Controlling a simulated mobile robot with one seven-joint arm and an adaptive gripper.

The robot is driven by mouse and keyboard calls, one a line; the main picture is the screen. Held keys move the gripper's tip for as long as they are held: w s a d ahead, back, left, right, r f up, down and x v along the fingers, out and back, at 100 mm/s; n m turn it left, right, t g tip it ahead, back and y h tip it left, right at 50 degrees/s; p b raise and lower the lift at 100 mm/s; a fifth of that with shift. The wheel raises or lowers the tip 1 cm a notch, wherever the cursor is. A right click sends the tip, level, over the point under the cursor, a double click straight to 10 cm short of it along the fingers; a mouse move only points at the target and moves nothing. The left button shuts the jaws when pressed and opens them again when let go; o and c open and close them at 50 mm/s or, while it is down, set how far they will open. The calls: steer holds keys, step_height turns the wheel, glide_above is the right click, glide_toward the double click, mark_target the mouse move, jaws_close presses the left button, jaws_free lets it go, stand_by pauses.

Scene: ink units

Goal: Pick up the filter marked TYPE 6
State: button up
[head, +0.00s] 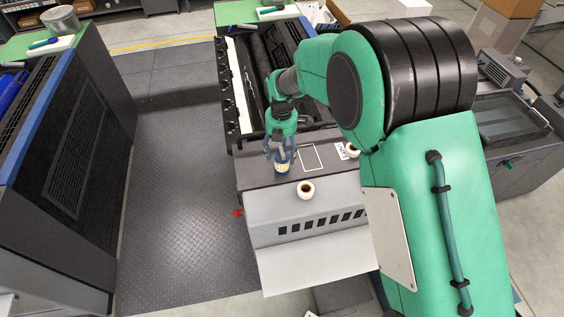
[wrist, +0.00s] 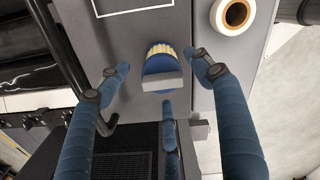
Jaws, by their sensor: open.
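A blue filter (head: 283,168) with a pale pleated or labelled band stands on the grey machine top, just below my gripper (head: 280,150). In the wrist view the blue filter (wrist: 160,66) has a flat grey piece across its near end. My open gripper (wrist: 162,72) has blue padded fingers, one on each side of the filter and a third below it in the picture. The fingers look apart from the filter; I cannot tell how deep they reach around it. No TYPE marking is readable on it.
A white roll with an orange-brown core (head: 306,190) sits nearby, also in the wrist view (wrist: 235,14). Another white roll (head: 352,150) lies by a printed card, partly behind my arm. A white outlined square (head: 313,157) on the machine top is empty. A black-railed press (head: 262,70) stands behind.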

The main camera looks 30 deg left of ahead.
steer(key=shift+d+f+p, duration=0.15)
steer(key=shift+f+p, duration=0.2)
steer(key=shift+f, duration=2.25)
steer(key=shift+c, duration=0.2)
steer(key=c, duration=1.3)
